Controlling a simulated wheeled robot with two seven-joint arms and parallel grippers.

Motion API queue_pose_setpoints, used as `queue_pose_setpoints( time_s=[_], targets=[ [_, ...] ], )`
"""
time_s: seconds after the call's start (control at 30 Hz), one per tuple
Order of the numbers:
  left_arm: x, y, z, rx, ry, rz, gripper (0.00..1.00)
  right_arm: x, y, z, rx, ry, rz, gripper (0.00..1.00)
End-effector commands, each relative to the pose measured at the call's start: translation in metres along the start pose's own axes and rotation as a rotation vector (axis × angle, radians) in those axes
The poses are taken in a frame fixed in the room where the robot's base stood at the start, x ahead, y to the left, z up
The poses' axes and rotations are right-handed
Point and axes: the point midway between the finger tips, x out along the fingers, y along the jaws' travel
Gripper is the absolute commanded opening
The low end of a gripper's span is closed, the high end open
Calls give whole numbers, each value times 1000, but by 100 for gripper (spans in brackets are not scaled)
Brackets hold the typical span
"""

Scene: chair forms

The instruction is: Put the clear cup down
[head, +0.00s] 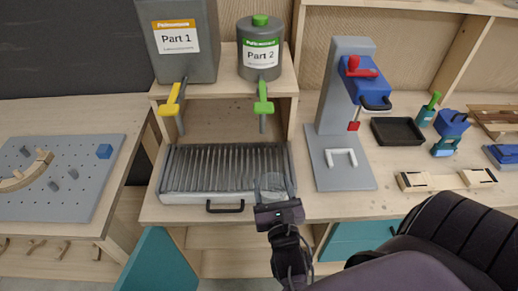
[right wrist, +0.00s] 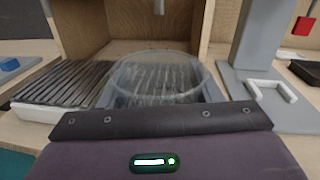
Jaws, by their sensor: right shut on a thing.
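The clear cup (head: 272,184) is see-through and is held by my right gripper (head: 274,198) over the front right part of the ribbed grey drip tray (head: 220,170). In the right wrist view the cup (right wrist: 155,78) shows its round rim just past the gripper, with the ribs visible through it. It looks upright. I cannot tell whether its base touches the tray. The fingers of my right gripper are mostly hidden by its dark body. My left gripper is not in view.
Two containers, Part 1 (head: 178,40) and Part 2 (head: 261,52), stand on a shelf, with a yellow tap (head: 172,98) and a green tap (head: 263,97) hanging over the tray. A grey press stand (head: 340,120) stands close on the right. A pegboard (head: 60,175) lies left.

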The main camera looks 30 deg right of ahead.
Motion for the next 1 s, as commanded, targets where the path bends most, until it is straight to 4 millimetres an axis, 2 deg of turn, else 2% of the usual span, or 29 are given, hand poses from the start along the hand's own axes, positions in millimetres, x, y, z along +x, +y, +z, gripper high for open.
queue_pose_setpoints(
  time_s=[0.03,0.13,0.2,0.4,0.67,0.87,1.0],
  targets=[
    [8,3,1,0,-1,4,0,13,0,-3,0,-5,-3,46],
    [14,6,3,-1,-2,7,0,40,0,-3,1,-6,-3,46],
    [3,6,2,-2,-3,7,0,60,0,3,-2,-7,0,46],
    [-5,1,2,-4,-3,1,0,107,0,2,-1,-4,0,46],
    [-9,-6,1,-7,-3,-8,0,132,1,1,0,-2,1,46],
    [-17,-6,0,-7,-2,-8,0,166,1,2,1,-1,0,46],
    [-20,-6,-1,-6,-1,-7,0,164,2,-14,1,2,2,46]
  ],
)
